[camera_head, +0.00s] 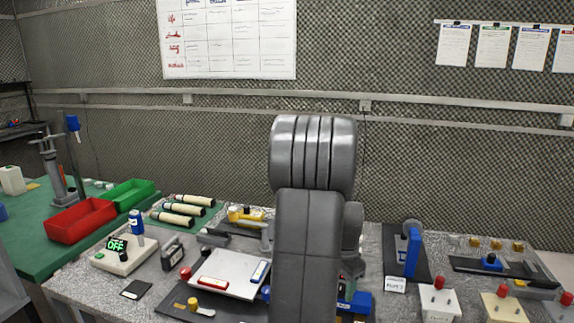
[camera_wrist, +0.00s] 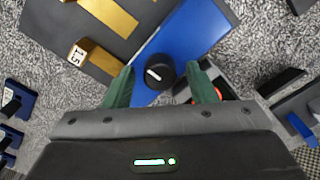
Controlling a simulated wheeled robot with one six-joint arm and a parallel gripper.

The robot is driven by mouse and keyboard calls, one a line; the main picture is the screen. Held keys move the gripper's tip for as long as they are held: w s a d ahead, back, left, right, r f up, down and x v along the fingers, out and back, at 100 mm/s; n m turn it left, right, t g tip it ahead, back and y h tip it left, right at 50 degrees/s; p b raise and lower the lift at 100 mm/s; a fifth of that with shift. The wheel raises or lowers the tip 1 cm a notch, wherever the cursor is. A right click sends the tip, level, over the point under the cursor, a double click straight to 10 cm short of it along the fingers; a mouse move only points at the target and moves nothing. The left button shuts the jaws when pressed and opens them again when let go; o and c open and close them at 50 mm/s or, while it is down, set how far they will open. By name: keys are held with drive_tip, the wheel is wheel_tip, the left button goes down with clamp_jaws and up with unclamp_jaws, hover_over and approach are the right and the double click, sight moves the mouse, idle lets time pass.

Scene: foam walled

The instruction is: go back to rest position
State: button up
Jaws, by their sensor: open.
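My gripper (camera_wrist: 165,69) shows in the wrist view with its two green fingers spread apart. A round black knob (camera_wrist: 159,72) with a white mark lies between the fingers in the picture, on or over a blue plate (camera_wrist: 196,32). No contact between fingers and knob is clear, and I cannot tell the height gap. In the head view my grey arm rises in the middle of the picture and hides the gripper and part of the bench behind it.
Brass pieces (camera_wrist: 92,58) lie on a dark plate left of the knob. The grey bench (camera_head: 70,285) is crowded: a white tray (camera_head: 222,271), an "OFF" display box (camera_head: 123,253), and switch boxes (camera_head: 438,302) at right. A red bin (camera_head: 80,219) stands on the green table.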

drive_tip(key=shift+r, duration=0.1)
wheel_tip(320, 180, up, 13)
wheel_tip(320, 180, down, 14)
drive_tip(key=shift+r, duration=0.25)
drive_tip(key=shift+w+r+n, duration=0.1)
drive_tip(key=shift+r+n, duration=0.05)
drive_tip(key=shift+n, duration=0.15)
drive_tip(key=n, duration=0.3)
drive_tip(key=shift+n, duration=0.4)
drive_tip(key=n, duration=1.7)
drive_tip(key=shift+p, duration=0.3)
